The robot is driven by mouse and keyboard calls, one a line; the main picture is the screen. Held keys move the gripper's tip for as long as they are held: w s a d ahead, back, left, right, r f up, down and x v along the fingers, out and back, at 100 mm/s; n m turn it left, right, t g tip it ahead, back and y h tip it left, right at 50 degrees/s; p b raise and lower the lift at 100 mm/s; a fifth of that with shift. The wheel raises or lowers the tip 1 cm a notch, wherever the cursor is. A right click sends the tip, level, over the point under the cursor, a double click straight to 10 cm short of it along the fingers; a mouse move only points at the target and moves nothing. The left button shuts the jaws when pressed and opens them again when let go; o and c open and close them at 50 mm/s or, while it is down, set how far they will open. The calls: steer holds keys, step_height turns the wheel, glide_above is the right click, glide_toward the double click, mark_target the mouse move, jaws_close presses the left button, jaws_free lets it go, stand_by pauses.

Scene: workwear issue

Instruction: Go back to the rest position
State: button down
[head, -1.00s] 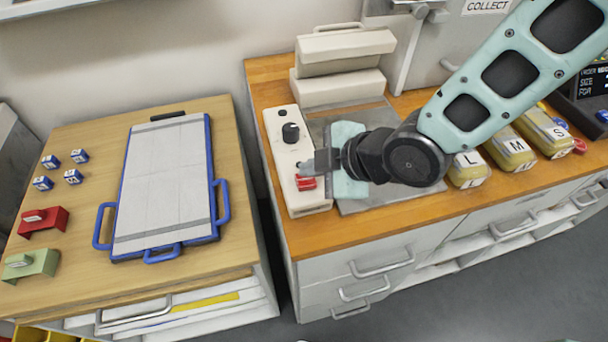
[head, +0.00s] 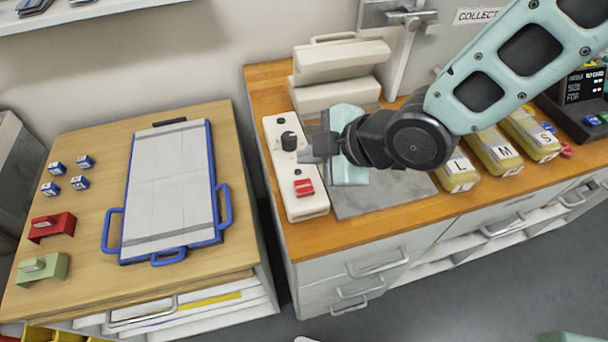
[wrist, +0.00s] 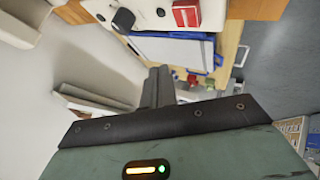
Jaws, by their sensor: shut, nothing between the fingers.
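My gripper (head: 308,153) is shut and empty in the head view. It is above the white control panel (head: 306,208), between the black knob (head: 289,141) and the red switch (head: 304,188). In the wrist view my gripper (wrist: 158,75) points toward the panel (wrist: 141,14), with the knob (wrist: 123,19) and the red switch (wrist: 186,13) beyond it. A pale teal piece (head: 349,173) on the grey plate is partly hidden behind my wrist.
The press (head: 337,75) stands behind the panel on the right counter. Yellow packs marked L (head: 455,172), M (head: 497,152) and S (head: 531,135) lie to the right. A blue-framed board (head: 168,190) lies on the left table. A gap separates table and counter.

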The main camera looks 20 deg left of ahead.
steer(key=shift+d, duration=0.1)
steer(key=s+d+r+m+g+h, duration=0.1)
steer(key=s+d+r+m+h, duration=0.1)
steer(key=d+m, duration=0.3)
steer(key=s+d+r+m+h, duration=0.3)
steer(key=s+d+m, duration=0.2)
steer(key=d, duration=0.5)
steer(key=s+d+r+m+g+h, duration=0.1)
steer(key=s+d+r+m+h, duration=0.2)
steer(key=d, duration=0.5)
steer(key=s+m, duration=0.1)
steer(key=m, duration=0.1)
steer(key=shift+m+g, duration=0.3)
steer(key=shift+m, duration=0.1)
steer(key=shift+d, duration=0.1)
